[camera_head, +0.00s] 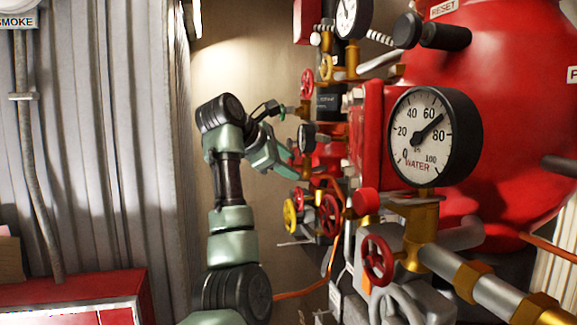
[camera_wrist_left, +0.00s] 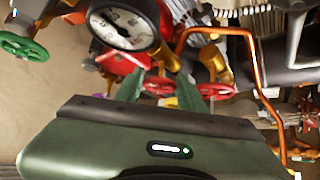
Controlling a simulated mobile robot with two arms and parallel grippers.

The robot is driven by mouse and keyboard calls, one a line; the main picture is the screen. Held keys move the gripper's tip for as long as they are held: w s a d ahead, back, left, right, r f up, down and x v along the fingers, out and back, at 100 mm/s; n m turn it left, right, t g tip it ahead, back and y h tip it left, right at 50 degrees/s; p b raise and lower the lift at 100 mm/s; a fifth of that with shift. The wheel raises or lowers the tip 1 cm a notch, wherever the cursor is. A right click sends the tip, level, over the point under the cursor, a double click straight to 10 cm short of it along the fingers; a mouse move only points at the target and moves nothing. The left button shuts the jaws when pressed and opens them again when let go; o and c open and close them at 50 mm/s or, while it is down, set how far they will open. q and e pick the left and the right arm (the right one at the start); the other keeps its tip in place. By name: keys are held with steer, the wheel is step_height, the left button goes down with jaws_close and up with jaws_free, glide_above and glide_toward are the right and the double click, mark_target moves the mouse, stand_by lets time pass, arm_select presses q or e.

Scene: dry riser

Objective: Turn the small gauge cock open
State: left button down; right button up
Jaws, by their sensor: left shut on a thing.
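My left gripper (camera_head: 289,164) reaches in from the left, just below a small gauge (camera_head: 307,136) on the red pipework. In the left wrist view the same gauge (camera_wrist_left: 122,28) has a white dial and dark rim, beyond the gripper (camera_wrist_left: 160,80). The two green fingers stand a little apart with red and brass fittings between and behind them. They are shut on the small gauge cock, whose handle is mostly hidden by the fingers and the gripper body. I cannot tell the handle's angle. My right gripper is not in view.
A large WATER gauge (camera_head: 435,137) and red tank (camera_head: 510,100) fill the right. Red handwheels (camera_head: 377,260) and a yellow one (camera_head: 290,215) sit lower. An orange copper pipe (camera_wrist_left: 262,80) runs right of the fingers. A red cabinet (camera_head: 75,298) stands lower left.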

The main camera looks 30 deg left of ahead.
arm_select(q)
steer(key=shift+n+g+h, duration=0.4)
steer(key=shift+g, duration=0.2)
steer(key=shift+f, duration=0.1)
steer(key=c, duration=0.9)
jaws_free()
steer(key=shift+w+a, duration=0.1)
steer(key=b+v, duration=0.3)
steer(key=v, duration=0.4)
steer(key=shift+s+a+r, duration=0.2)
steer(key=shift+s+r, duration=0.05)
steer(key=shift+r, duration=0.05)
